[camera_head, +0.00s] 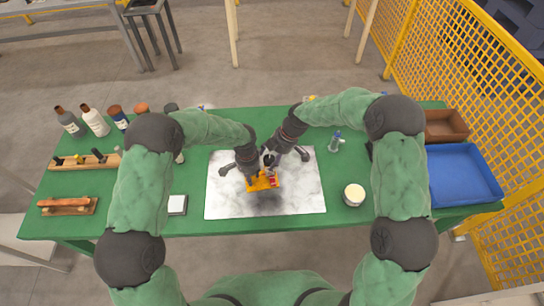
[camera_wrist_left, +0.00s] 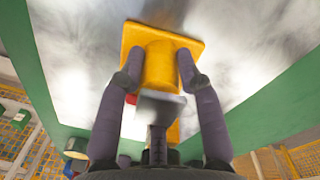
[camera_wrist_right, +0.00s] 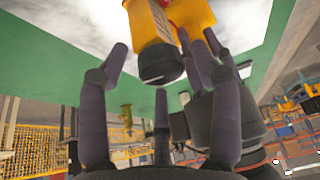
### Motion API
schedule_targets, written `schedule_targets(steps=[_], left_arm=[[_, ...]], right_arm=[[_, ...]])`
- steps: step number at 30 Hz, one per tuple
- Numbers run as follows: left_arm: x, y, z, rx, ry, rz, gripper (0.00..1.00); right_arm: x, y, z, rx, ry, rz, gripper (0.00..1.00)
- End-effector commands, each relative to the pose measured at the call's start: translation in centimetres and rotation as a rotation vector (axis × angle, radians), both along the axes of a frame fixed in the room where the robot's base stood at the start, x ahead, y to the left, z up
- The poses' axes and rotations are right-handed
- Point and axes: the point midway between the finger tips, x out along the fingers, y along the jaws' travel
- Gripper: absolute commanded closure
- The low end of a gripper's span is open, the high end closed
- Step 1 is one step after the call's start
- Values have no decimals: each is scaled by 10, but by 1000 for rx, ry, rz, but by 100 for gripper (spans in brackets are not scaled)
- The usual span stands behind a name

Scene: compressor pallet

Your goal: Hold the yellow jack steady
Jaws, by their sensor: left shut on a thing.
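The yellow jack (camera_head: 260,184) stands over the near middle of the white marbled slab (camera_head: 222,205), with a small red part on it. In the left wrist view, the jack (camera_wrist_left: 160,65) shows a square yellow plate and a round yellow body. My left gripper (camera_head: 250,174) is shut on that body, one finger on each side (camera_wrist_left: 158,78). My right gripper (camera_head: 286,157) is at the jack's far side. In the right wrist view its fingers (camera_wrist_right: 160,55) are spread around a dark round knob below the jack (camera_wrist_right: 165,20). Whether they touch it is unclear.
The green table (camera_head: 110,205) carries bottles (camera_head: 95,120) at the left, wooden racks (camera_head: 68,206), a small grey block (camera_head: 177,205), a white-topped jar (camera_head: 354,194) and a blue tray (camera_head: 430,180) at the right. A yellow mesh fence (camera_head: 465,70) stands beyond the right end.

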Motion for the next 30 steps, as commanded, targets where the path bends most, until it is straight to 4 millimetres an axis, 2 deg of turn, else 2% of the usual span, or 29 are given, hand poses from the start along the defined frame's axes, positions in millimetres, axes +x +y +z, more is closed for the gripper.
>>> schedule_targets(steps=[1, 3, 5, 11, 24, 30], left_arm=[[1, 0, 1, 0, -2, 1, 100], [1, 0, 1, 0, -2, 1, 100], [1, 0, 1, 0, -2, 1, 100], [1, 0, 1, 0, -2, 1, 100], [1, 1, 1, 0, -1, 2, 100], [1, 1, 1, 0, -1, 2, 100]], right_arm=[[0, 0, 0, 0, 0, 0, 54], [0, 0, 0, 0, 0, 0, 74], [0, 0, 0, 0, 1, 0, 88], [-1, 0, -1, -1, 3, -14, 89], [-6, 0, -2, -4, 6, -348, 89], [-7, 0, -2, -3, 8, -413, 89]])
